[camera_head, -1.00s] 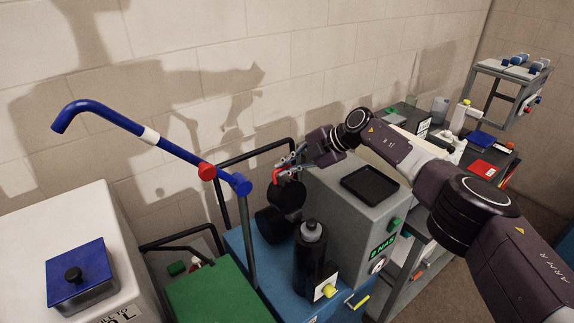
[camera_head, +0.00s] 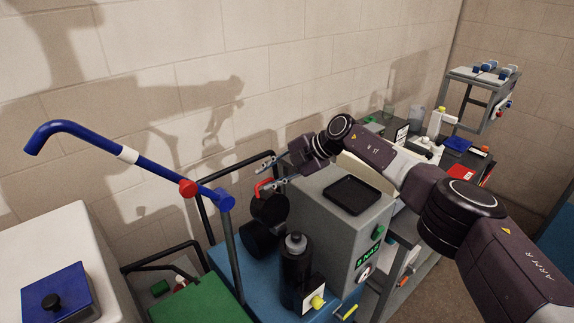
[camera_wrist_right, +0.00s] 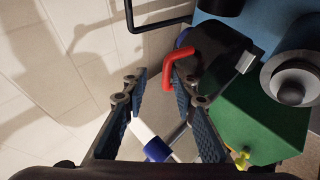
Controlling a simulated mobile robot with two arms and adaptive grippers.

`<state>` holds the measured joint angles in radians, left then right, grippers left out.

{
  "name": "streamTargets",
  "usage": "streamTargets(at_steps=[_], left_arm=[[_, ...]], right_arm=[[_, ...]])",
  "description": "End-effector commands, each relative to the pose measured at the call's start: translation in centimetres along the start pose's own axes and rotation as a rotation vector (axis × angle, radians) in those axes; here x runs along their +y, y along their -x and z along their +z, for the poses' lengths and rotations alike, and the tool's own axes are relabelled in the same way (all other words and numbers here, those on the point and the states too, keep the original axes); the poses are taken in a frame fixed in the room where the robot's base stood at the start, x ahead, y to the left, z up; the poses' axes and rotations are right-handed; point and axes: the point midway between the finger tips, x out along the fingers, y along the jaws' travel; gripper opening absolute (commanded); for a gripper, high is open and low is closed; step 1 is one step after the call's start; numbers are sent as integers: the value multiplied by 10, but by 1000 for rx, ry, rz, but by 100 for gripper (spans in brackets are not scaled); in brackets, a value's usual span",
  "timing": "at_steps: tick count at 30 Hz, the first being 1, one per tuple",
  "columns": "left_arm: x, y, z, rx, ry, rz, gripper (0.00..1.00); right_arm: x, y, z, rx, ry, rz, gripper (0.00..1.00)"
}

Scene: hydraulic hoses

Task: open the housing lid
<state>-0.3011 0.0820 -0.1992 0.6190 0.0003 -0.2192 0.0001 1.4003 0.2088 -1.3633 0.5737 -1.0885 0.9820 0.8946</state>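The black lid (camera_head: 271,209) with a bent red handle (camera_head: 260,189) is at the back of the blue cabinet. A dark cylindrical body (camera_head: 258,239), apparently the housing, is just below it. The lid looks tilted up above this body, but I cannot tell how far it is open. My right gripper (camera_head: 268,175) is spread just above the red handle and is empty. In the right wrist view the red handle (camera_wrist_right: 168,68) is beside and beyond the right-hand fingertip, apparently not gripped, with the dark lid (camera_wrist_right: 215,60) behind it. My left gripper is not in view.
A black bottle (camera_head: 294,270) stands in front of the lid. A grey box (camera_head: 330,225) with a green display is close on the right. A blue pipe (camera_head: 90,136) on a post rises at left. The wall is close behind.

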Motion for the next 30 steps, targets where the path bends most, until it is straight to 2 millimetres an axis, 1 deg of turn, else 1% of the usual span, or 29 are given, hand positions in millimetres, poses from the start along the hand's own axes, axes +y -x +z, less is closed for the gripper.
streamTargets(at_steps=[7,12,16,21,30], left_arm=[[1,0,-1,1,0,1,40],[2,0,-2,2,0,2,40],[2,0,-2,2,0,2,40],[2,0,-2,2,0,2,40],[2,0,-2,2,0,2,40]], right_arm=[[0,41,1,-2,3,1,26],[2,76,0,-2,2,4,26],[1,95,0,-1,1,4,26],[1,106,-1,0,2,3,26],[2,108,-1,1,1,3,26]])
